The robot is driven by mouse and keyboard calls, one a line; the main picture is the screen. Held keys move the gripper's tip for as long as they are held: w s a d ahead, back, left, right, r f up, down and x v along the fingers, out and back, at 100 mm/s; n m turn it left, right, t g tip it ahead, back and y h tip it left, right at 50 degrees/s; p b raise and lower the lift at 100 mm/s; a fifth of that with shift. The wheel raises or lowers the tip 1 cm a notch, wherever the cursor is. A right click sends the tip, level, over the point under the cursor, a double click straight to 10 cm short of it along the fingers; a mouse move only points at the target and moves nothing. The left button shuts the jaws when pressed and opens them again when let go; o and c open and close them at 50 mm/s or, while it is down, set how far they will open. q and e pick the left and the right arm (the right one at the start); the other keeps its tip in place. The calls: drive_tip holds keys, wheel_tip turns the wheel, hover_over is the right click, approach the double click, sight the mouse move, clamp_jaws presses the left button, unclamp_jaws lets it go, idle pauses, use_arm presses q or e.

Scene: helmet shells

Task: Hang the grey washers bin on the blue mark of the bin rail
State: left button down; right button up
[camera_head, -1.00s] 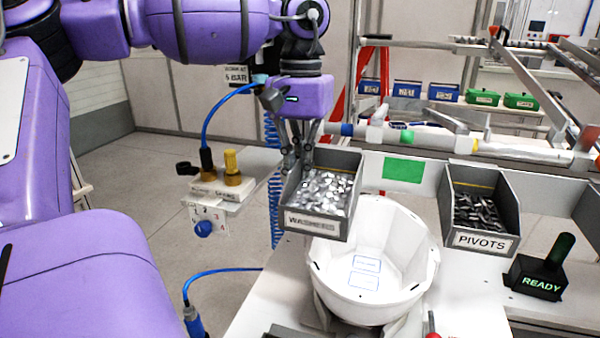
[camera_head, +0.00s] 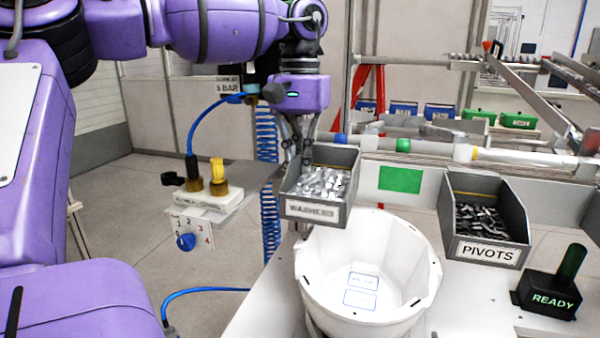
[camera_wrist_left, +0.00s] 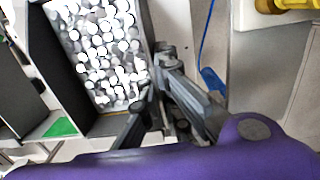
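The grey washers bin (camera_head: 318,211), full of shiny washers and labelled on its front, hangs in the air beyond a white helmet shell. My left gripper (camera_head: 305,150) is at its back left edge, its fingers closed on the bin wall; in the left wrist view the fingers (camera_wrist_left: 155,95) meet at the corner of the washers bin (camera_wrist_left: 98,105). The bin rail (camera_head: 435,185) is a white strip with a green mark (camera_head: 400,179). I see no blue mark on the strip; the bin covers its left part. My right gripper is out of view.
The pivots bin (camera_head: 487,225) hangs on the rail further right. The white helmet shell (camera_head: 368,290) stands in front, close below the washers bin. A valve block (camera_head: 207,196) is on the left, and a READY box (camera_head: 552,290) on the right.

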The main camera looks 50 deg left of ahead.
use_arm(q)
drive_tip(key=shift+w+a+f+b, duration=0.15)
drive_tip(key=shift+w+a+b, duration=0.25)
drive_tip(key=shift+w, duration=0.25)
drive_tip(key=shift+d+f, duration=0.1)
drive_tip(key=shift+f, duration=0.8)
drive_tip(key=c, duration=1.9)
unclamp_jaws()
drive_tip(key=shift+o, duration=0.2)
drive_tip(key=r, duration=1.2)
drive_tip(key=shift+w+a, duration=0.1)
drive_tip(key=shift+a, duration=0.1)
